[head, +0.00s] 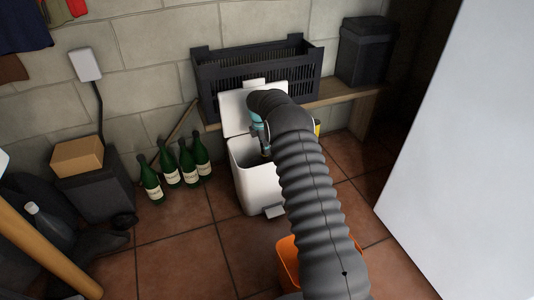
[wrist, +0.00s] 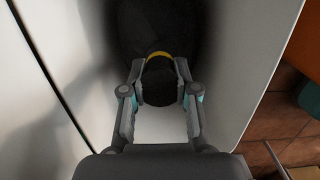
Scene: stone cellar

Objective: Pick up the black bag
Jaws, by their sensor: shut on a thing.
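The black bag (wrist: 158,84) shows in the wrist view as a dark gathered top with a yellow band around its neck. Its darker body spreads beyond the band and blends into shadow inside a white bin. My gripper (wrist: 160,75) has one finger on each side of the gathered top and is shut on it. In the head view, the white pedal bin (head: 249,192) stands on the floor with its lid (head: 236,112) raised. My gripper (head: 264,152) reaches down into its mouth there, partly hidden by my arm. I cannot make out the bag in that view.
Several green bottles (head: 171,169) stand left of the bin. A dark crate (head: 225,75) and a black container (head: 365,52) sit on a wooden bench (head: 345,93) behind it. An orange container (head: 288,262) is in front. A large white surface (head: 465,150) bounds the right.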

